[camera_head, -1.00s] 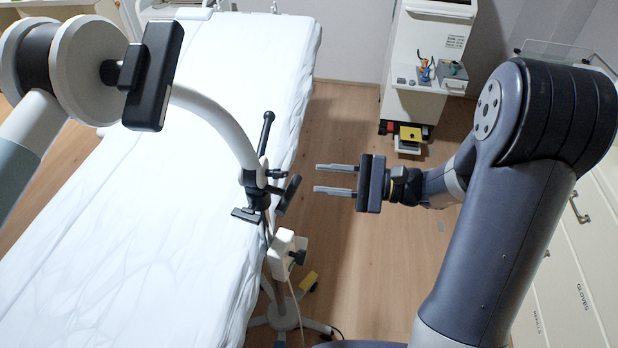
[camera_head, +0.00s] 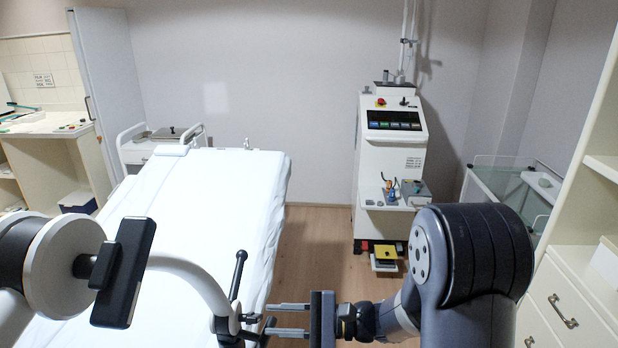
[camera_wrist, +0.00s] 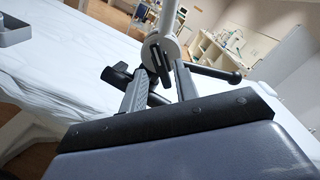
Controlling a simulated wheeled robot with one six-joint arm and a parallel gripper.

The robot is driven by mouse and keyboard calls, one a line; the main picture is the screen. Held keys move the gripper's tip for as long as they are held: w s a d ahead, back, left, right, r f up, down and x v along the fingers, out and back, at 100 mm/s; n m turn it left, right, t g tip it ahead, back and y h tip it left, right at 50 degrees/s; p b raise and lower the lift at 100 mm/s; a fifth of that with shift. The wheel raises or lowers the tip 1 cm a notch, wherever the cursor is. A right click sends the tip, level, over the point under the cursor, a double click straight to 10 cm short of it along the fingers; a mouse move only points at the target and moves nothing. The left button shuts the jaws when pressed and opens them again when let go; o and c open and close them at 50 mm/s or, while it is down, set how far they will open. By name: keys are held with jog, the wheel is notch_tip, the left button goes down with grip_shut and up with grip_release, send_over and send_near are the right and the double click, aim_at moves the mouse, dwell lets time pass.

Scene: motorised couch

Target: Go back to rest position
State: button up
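My gripper (camera_head: 290,320) is low in the middle of the head view, with its two fingers apart and pointing left. Nothing shows between the fingers. Just left of the fingertips is the black clamp joint (camera_head: 232,325) with a handle lever, at the lower end of a curved white arm (camera_head: 190,270). In the wrist view the fingers (camera_wrist: 160,90) reach toward the same joint (camera_wrist: 160,52) and its black lever (camera_wrist: 215,72). I cannot tell whether the fingertips touch the joint.
The white-covered couch (camera_head: 215,205) fills the left. A white machine cabinet (camera_head: 388,150) with a yellow pedal (camera_head: 385,252) stands at the back. Cream drawers (camera_head: 565,300) line the right. Open wooden floor (camera_head: 315,250) lies between couch and cabinet.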

aim_at(260, 319)
jog(key=a+p, duration=0.1)
jog(key=a, duration=0.4)
jog(key=shift+a, duration=0.2)
jog(key=shift+d+n, duration=0.15)
jog(key=shift+n, duration=0.45)
jog(key=shift+w+m, duration=0.1)
jog(key=shift+m, duration=0.2)
